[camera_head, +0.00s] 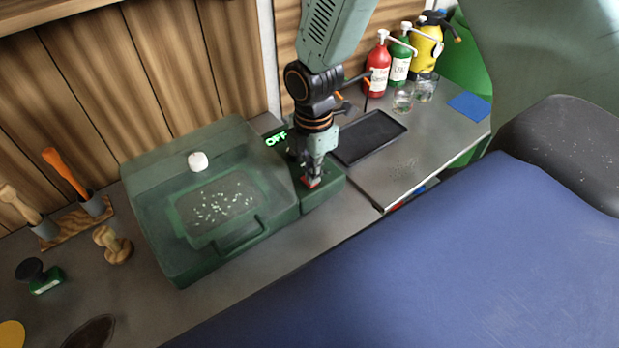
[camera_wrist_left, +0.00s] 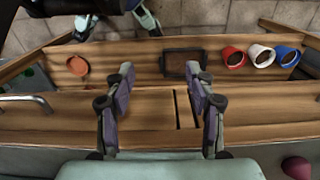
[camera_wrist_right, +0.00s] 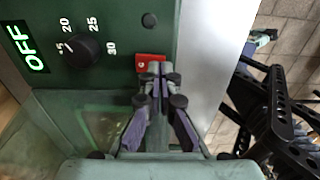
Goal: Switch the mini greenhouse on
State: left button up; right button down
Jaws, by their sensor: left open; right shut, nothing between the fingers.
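The mini greenhouse (camera_head: 160,240) is a green box with a clear lid, a white knob on top and a soil tray with pale specks inside. Its display (camera_head: 276,139) reads OFF in green; it also shows in the right wrist view (camera_wrist_right: 27,47). A black dial (camera_wrist_right: 80,50) with numbers sits beside it. A red switch (camera_wrist_right: 150,62) is on the same panel. My right gripper (camera_wrist_right: 158,76) is shut and empty, its tips at the red switch; I cannot tell if they touch it. My left gripper (camera_wrist_left: 161,80) is open and empty, away from the greenhouse.
A black tray (camera_head: 368,138) lies right of the greenhouse, with red (camera_head: 378,68) and green (camera_head: 399,62) bottles behind. Wooden-handled tools (camera_head: 66,175) stand at left. The left wrist view shows wooden planks with pots (camera_wrist_left: 262,55) and a dark tray (camera_wrist_left: 183,65).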

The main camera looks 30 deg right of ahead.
jog(key=shift+w+f, duration=0.15)
jog(key=shift+f, duration=0.15)
jog(key=shift+f, duration=0.15)
dwell(0.3)
jog(key=shift+r+p, duration=0.4)
jog(key=shift+r, duration=0.1)
notch_tip(320, 180, up, 6)
jog(key=p, duration=0.6)
jog(key=shift+r, duration=0.1)
